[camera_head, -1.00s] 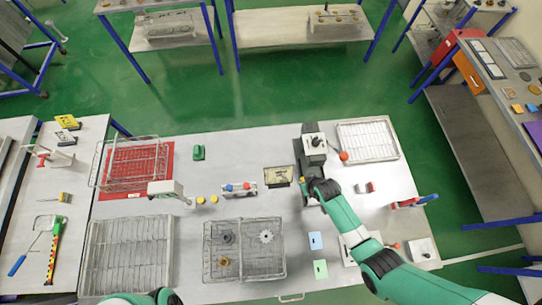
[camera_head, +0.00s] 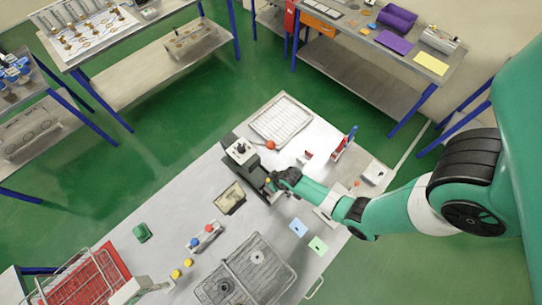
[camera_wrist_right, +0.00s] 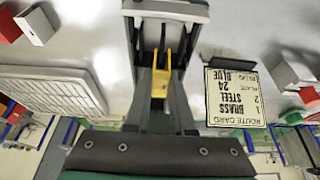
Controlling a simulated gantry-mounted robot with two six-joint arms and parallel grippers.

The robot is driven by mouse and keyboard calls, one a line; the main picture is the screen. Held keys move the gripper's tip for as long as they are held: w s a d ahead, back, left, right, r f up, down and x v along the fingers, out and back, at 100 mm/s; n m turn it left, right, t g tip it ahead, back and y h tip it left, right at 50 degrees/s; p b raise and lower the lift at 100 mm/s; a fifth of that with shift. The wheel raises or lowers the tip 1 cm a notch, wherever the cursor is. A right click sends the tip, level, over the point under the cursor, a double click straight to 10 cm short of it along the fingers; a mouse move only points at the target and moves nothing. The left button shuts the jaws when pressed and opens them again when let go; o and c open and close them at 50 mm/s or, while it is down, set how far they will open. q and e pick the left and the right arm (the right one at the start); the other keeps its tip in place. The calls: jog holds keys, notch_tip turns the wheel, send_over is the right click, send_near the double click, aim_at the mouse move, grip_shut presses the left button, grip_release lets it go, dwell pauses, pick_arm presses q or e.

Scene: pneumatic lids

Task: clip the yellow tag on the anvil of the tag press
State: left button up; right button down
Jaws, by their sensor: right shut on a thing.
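The tag press (camera_head: 243,158) is a dark upright machine with a pale top and a red-knobbed lever, at the table's far side. My right gripper (camera_head: 272,184) is at its front, low beside its base. In the wrist view my right gripper (camera_wrist_right: 160,85) is shut on the yellow tag (camera_wrist_right: 160,77), which sits between the fingers and points toward the press (camera_wrist_right: 166,10). The anvil is not clearly visible, and I cannot tell whether the tag touches it. My left gripper is out of view.
A route card (camera_head: 230,198) stands left of the press, and a wire tray (camera_head: 281,121) lies behind it. A divided wire basket (camera_head: 243,270) is nearer. A red-and-blue stand (camera_head: 343,145) is at the right.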

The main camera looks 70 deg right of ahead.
jog(key=shift+f+b, duration=2.05)
jog(key=shift+f, duration=0.55)
jog(key=shift+f, duration=0.35)
jog(key=c, duration=0.6)
grip_release()
jog(key=shift+o, duration=0.4)
notch_tip(320, 180, up, 6)
jog(key=p, duration=0.5)
jog(key=shift+w+f, duration=0.1)
jog(key=shift+f, duration=0.15)
jog(key=shift+r+p, duration=0.6)
jog(key=shift+r, duration=0.3)
jog(key=shift+f, duration=0.1)
